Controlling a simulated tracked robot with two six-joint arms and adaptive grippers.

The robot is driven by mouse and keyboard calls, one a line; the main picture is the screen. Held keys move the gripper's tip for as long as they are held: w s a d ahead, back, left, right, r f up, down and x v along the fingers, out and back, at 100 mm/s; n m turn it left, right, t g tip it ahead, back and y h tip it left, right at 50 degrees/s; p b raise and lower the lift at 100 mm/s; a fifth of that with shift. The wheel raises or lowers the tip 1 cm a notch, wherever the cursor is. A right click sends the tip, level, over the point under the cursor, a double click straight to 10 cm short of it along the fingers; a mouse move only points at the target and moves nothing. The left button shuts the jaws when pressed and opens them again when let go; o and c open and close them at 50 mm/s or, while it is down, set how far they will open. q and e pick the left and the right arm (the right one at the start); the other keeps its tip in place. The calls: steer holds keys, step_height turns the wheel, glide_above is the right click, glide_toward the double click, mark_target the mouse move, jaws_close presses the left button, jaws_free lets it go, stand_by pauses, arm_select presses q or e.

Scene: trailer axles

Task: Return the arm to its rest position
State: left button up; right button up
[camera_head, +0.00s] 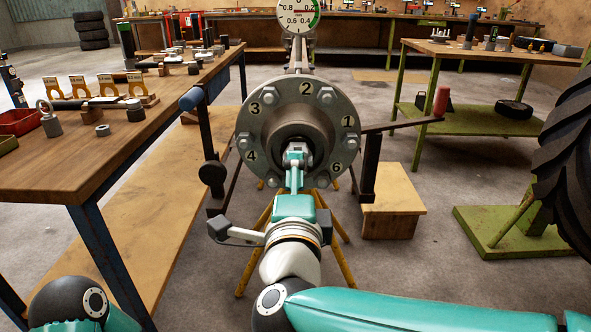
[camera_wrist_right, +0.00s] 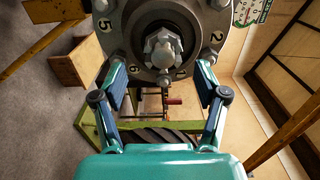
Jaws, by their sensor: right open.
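My right arm (camera_head: 380,308) reaches in from the lower right to the front of a grey wheel hub (camera_head: 258,152). My right gripper (camera_head: 295,172) is in front of the hub's centre. In the right wrist view the gripper (camera_wrist_right: 161,80) is open, with its two fingers apart and nothing held between them. A castellated axle nut (camera_wrist_right: 163,48) sits at the hub's centre, just beyond the fingertips; the gripper partly hides the hub's lower middle in the head view. Of my left arm only a joint (camera_head: 72,300) shows at the bottom left; its gripper is out of view.
A wooden workbench (camera_head: 100,165) with several parts stands on the left. A dial gauge (camera_head: 298,16) is above the hub. A red-handled lever (camera_head: 440,102) sticks out to the right. A wooden box (camera_head: 395,205) stands behind, and a large tyre (camera_head: 570,160) is at the right edge.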

steer(key=shift+s, duration=0.55)
